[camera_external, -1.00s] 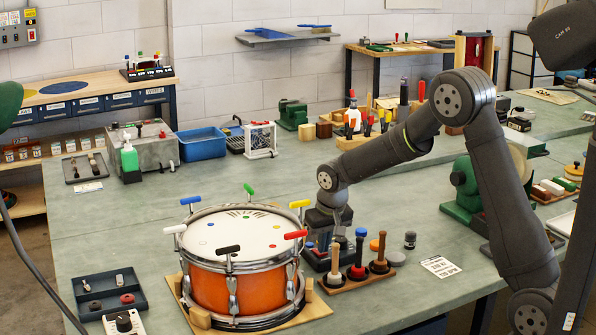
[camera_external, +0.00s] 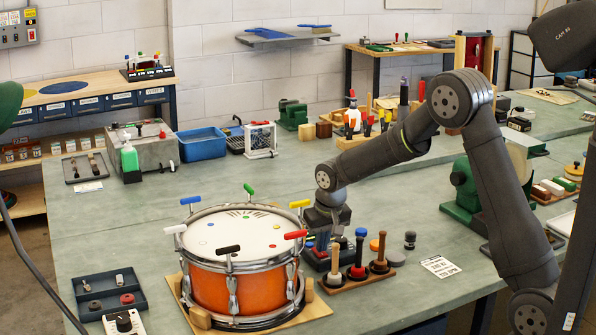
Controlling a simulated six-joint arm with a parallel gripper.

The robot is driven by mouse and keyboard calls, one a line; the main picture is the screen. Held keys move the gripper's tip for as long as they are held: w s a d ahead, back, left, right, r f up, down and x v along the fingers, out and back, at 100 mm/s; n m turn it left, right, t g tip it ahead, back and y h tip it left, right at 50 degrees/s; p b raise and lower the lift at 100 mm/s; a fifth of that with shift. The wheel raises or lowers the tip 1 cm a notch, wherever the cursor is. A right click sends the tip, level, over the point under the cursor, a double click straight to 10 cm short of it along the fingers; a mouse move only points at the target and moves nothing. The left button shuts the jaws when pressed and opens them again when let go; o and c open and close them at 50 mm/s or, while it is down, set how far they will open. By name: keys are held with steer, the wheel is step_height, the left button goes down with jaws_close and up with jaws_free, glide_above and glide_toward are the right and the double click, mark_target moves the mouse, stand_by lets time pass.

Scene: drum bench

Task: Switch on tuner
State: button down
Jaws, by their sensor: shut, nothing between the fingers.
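My gripper (camera_external: 323,238) points down over a small dark box (camera_external: 316,262) with blue and red buttons, just right of the drum. The fingertips are small and partly hidden behind the tool handles; they are shut and hold nothing. I cannot tell whether they touch the box. A white-topped unit with a black knob (camera_external: 124,322) sits at the front left, cut off by the frame's bottom edge. No label shows which of the two is the tuner. The orange drum (camera_external: 238,290) stands on a wooden base, with several coloured T-handled keys around its rim.
A wooden rack (camera_external: 357,279) with three upright mallet-like tools stands in front of the gripper. A dark tray (camera_external: 108,294) lies left of the drum, and a printed card (camera_external: 440,266) lies right of the rack.

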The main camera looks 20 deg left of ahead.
steer(key=shift+w+a+r, duration=0.1)
steer(key=shift+w+r, duration=0.05)
steer(key=shift+r, duration=0.3)
steer(key=s+d+v, duration=0.1)
steer(key=v, duration=1.2)
steer(key=shift+s+d+f, duration=0.2)
steer(key=shift+s, duration=0.05)
steer(key=shift+f, duration=0.1)
glide_above(323, 255)
step_height(323, 255, down, 9)
steer(key=shift+r, duration=0.2)
steer(key=w+v, duration=0.1)
steer(key=v, duration=0.5)
steer(key=shift+s+r, duration=0.25)
steer(key=shift+s, duration=0.2)
steer(key=shift+f, duration=0.15)
